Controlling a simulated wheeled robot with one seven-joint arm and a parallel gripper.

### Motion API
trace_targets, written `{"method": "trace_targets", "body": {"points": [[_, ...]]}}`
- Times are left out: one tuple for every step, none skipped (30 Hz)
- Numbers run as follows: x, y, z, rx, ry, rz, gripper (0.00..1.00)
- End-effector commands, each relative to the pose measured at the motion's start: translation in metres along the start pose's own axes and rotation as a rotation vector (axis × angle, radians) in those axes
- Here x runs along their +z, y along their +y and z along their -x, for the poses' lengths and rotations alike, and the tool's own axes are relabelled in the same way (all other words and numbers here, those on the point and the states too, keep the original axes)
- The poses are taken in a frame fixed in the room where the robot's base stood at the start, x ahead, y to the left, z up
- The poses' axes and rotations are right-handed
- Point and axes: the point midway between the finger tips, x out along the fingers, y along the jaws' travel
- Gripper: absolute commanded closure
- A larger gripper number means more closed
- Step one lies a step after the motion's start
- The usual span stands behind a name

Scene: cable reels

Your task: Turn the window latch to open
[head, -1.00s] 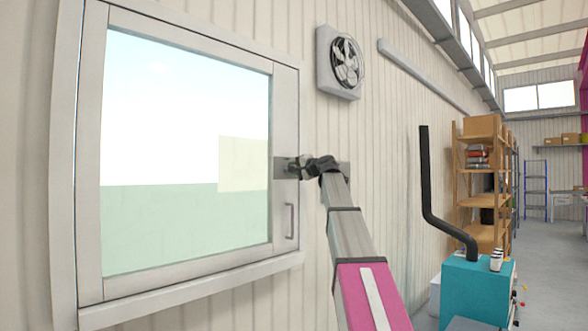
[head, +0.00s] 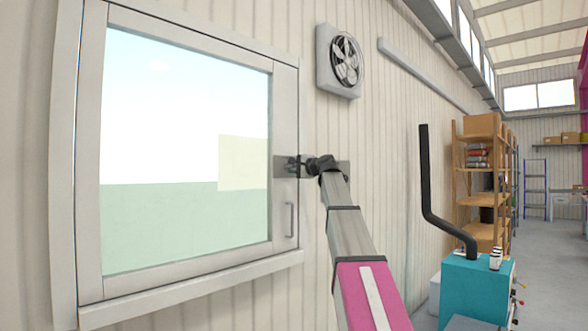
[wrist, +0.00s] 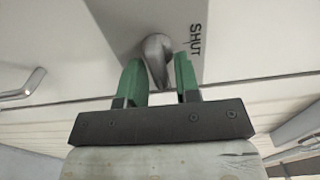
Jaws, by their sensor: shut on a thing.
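The window latch has a grey metal handle (wrist: 156,52) on a grey plate, which also shows in the head view (head: 279,170). The plate is marked SHUT (wrist: 195,40) at the right in the wrist view. My gripper (wrist: 158,80) has its two green fingers either side of the handle and is shut on it. In the head view my gripper (head: 293,167) is at the right edge of the window frame (head: 286,110) and covers most of the latch. The window pane (head: 180,150) sits in its frame at the left.
A grey pull handle (head: 290,220) is on the frame below the latch. A fan (head: 345,60) is on the wall above right. A teal machine (head: 475,290) with a black pipe (head: 428,190) stands at the right, before a shelf (head: 480,190).

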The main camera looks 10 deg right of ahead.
Motion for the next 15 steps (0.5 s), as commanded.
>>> {"method": "trace_targets", "body": {"points": [[-0.0001, 0.0008, 0.0001, 0.001, 0.000, 0.000, 0.93], [-0.0001, 0.0008, 0.0001, 0.002, 0.000, 0.000, 0.93], [-0.0001, 0.0007, 0.0001, 0.001, 0.000, 0.000, 0.62], [-0.0001, 0.0007, 0.0001, 0.001, 0.000, 0.000, 0.62], [-0.0001, 0.0007, 0.0001, 0.001, 0.000, 0.000, 0.62], [-0.0001, 0.0006, 0.0001, 0.001, 0.000, 0.000, 0.62], [0.0000, 0.0005, 0.0001, 0.001, 0.000, 0.000, 0.62], [0.0000, 0.0005, 0.0001, 0.001, 0.000, 0.000, 0.62], [0.0000, 0.0004, 0.0000, 0.001, 0.000, 0.001, 0.62], [0.0000, 0.0004, 0.0001, 0.001, 0.000, 0.001, 0.62], [0.0000, 0.0004, 0.0004, 0.001, 0.000, 0.001, 0.62], [0.0001, 0.0004, 0.0015, 0.001, 0.000, 0.001, 0.62], [0.0001, 0.0004, 0.0029, 0.000, 0.001, 0.001, 0.62], [0.0003, 0.0005, 0.0049, 0.000, 0.001, 0.001, 0.62], [0.0004, 0.0005, 0.0087, 0.000, 0.001, 0.001, 0.62]]}}
